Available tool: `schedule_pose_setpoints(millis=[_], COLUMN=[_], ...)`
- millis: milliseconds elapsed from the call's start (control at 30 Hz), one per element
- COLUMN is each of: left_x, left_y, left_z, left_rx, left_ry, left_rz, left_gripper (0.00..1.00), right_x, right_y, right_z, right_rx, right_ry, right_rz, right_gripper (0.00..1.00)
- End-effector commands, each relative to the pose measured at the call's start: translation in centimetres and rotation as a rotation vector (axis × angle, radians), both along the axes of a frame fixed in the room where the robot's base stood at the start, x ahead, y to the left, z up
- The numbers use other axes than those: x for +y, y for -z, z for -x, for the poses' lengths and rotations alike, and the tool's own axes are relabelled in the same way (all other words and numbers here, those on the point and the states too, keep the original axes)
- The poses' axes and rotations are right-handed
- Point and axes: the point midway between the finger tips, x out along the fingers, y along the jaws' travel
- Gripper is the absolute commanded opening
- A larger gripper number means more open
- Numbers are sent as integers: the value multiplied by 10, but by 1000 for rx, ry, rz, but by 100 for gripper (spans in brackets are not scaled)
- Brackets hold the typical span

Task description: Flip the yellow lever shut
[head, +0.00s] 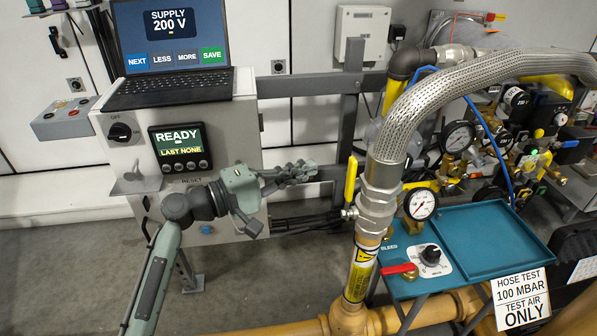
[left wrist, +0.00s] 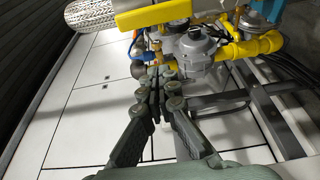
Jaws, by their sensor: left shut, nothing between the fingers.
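The yellow lever (head: 351,178) stands upright on a small valve at the left side of the vertical gas pipe (head: 360,262), just below the braided hose. My left gripper (head: 305,172) is to the left of the lever, fingers pointing right toward it, with a visible gap between them in the head view. Its fingers are shut and empty. In the left wrist view the closed fingertips (left wrist: 158,78) are in the middle. A large yellow piece (left wrist: 152,14) shows above them there; I cannot tell whether it is the lever. My right gripper is not in view.
The braided hose (head: 410,110) arches over the pipe. A pressure gauge (head: 420,204) and a teal tray (head: 500,240) with a red lever (head: 398,270) are to the right. A grey cabinet with a laptop (head: 170,50) stands behind my left arm.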

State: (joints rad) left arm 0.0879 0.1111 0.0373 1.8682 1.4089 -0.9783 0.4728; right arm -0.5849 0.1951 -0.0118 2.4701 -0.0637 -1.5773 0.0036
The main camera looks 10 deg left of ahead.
Motion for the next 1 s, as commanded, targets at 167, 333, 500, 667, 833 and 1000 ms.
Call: schedule_pose_setpoints(millis=[167, 333, 500, 667, 833, 1000], left_x=[-33, -54, -60, -62, -62, -62], left_y=[-2, -1, -1, 0, 0, 0], left_z=[-25, -29, -8, -1, 0, 0], left_rx=[-1, 3, 2, 1, 1, 1], left_ry=[1, 1, 0, -1, -1, 0], left_rz=[4, 1, 1, -1, -1, -1], left_gripper=[0, 0, 0, 0, 0, 0], right_x=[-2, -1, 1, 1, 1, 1], right_y=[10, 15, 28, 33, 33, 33], right_z=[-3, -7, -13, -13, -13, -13], right_rx=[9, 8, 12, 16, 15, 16], right_ry=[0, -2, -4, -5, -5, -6], right_rz=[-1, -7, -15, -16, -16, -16], right_gripper=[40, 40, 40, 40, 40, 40])
